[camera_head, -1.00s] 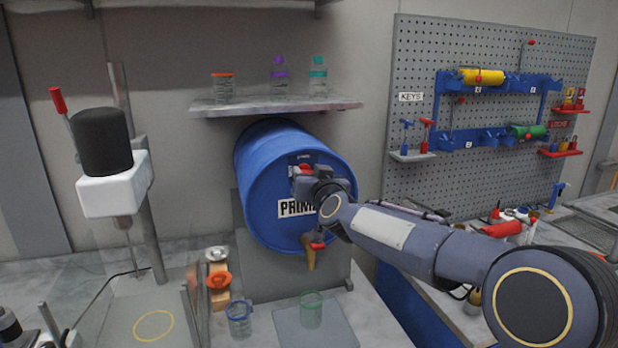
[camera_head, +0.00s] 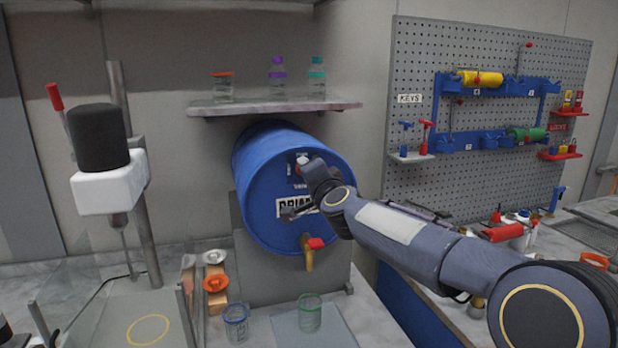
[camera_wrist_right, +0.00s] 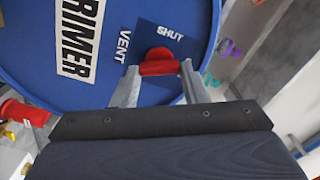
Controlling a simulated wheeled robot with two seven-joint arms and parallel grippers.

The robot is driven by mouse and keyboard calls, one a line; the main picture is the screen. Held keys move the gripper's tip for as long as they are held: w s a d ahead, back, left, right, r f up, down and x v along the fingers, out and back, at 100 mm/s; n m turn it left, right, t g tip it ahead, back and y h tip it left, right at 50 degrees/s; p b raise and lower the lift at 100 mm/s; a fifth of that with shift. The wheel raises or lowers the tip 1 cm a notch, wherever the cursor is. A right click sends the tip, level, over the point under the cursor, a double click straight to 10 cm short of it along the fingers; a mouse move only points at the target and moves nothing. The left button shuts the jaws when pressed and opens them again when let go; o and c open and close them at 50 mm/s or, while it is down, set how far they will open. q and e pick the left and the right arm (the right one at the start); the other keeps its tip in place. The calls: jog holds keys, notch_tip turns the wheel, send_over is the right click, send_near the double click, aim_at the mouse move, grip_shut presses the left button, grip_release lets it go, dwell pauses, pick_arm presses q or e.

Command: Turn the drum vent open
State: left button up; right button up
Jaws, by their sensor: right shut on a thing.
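The blue drum (camera_head: 270,205) lies on its side on a stand, its labelled end facing out. Its red vent knob (camera_wrist_right: 158,62) shows in the right wrist view, beside the white words VENT and SHUT on a dark blue plate (camera_wrist_right: 170,36). My right gripper (camera_wrist_right: 158,70) has a finger at each side of the knob and is shut on it. In the head view my right gripper (camera_head: 304,188) is in front of the drum's end and hides the knob. The knob's exact setting is hard to tell. My left gripper is not in view.
A brass tap (camera_head: 308,256) with a red handle sits low on the drum, below my right arm. A green-rimmed jar (camera_head: 310,313) stands beneath. A shelf (camera_head: 275,106) with bottles hangs above. A pegboard (camera_head: 490,60) is at the right.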

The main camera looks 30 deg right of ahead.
jog(key=m+b, duration=0.1)
jog(key=m, duration=0.3)
jog(key=shift+f+m, duration=0.15)
jog(key=shift+m, duration=0.55)
jog(key=o, duration=1)
jog(key=shift+s, duration=0.1)
jog(key=v, duration=0.7)
jog(key=shift+s+a, duration=0.1)
jog(key=shift+s, duration=0.2)
